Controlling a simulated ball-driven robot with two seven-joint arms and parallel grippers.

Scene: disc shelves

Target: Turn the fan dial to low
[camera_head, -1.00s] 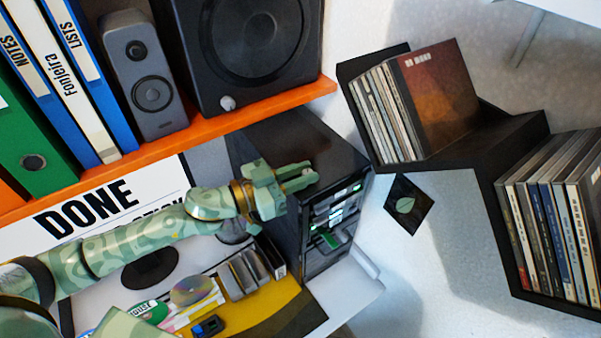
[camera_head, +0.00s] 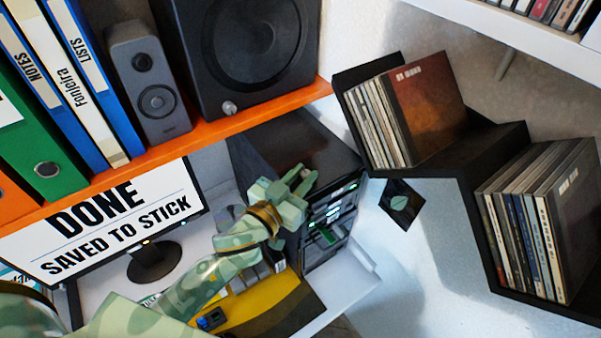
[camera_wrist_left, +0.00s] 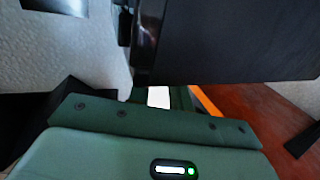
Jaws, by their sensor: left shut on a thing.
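The fan dial cannot be made out in either view. A black tower (camera_head: 330,160) with lit green and white slots on its front stands under the orange shelf. My left gripper (camera_head: 301,178) is in front of the tower, by the upper part of its left side and front edge. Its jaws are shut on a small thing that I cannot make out. In the left wrist view the green gripper body (camera_wrist_left: 150,145) fills the bottom, with a black surface close above it. My right gripper is not in view.
An orange shelf (camera_head: 215,130) with binders and two speakers (camera_head: 245,55) runs above the tower. A monitor (camera_head: 110,220) reading "DONE SAVED TO STICK" stands left. Black shelves (camera_head: 465,165) with disc cases hang on the right. A yellow mat (camera_head: 260,302) lies below.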

